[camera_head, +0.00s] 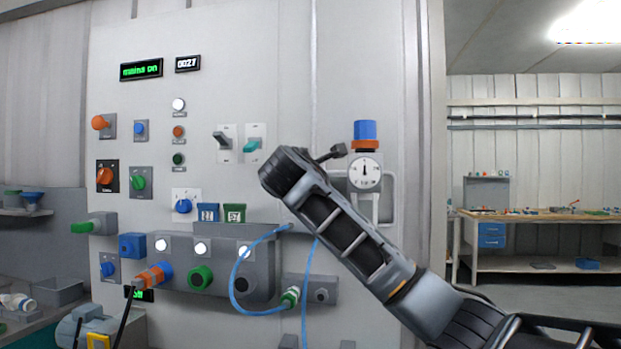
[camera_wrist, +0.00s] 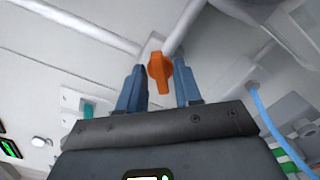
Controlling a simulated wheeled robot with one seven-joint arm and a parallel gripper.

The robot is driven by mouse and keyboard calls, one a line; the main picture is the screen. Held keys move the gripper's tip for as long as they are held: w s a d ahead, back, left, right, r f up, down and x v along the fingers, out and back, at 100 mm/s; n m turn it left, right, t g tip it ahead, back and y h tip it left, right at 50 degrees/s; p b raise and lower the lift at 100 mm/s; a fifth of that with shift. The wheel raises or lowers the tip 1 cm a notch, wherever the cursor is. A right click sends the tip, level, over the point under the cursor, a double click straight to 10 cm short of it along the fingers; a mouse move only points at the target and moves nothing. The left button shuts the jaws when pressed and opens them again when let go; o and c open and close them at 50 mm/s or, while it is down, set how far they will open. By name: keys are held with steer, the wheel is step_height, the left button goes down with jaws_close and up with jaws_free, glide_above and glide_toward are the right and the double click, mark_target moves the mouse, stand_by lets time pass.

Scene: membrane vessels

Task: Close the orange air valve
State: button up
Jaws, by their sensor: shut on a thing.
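The orange air valve handle (camera_wrist: 159,68) shows in the wrist view, at the end of a grey pipe that meets other pipes at the wall. My gripper (camera_wrist: 159,82) has its two blue fingers on either side of this handle and is shut on it. The handle points roughly along the fingers, towards my palm. The finger contact faces are hard to see. In the head view my arm reaches up to the panel, and its upper end hides the fingers and the valve handle.
A round gauge (camera_head: 365,173) under a blue knob (camera_head: 365,130) stands just right of my arm's end. Blue hoses (camera_head: 238,264) loop below it. The panel left of my arm carries several knobs, including a green knob (camera_head: 200,278). A workbench (camera_head: 540,217) stands far right.

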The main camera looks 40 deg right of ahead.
steer(key=shift+f+m+b, duration=0.15)
steer(key=shift+m+b, duration=0.15)
steer(key=shift+m, duration=1.55)
steer(key=shift+f+m+b, duration=0.1)
steer(key=shift+m+b, duration=0.15)
steer(key=shift+m, duration=1.6)
steer(key=shift+d, duration=0.1)
steer(key=o, duration=0.7)
steer(key=shift+b+v, duration=0.65)
steer(key=shift+v, duration=3.35)
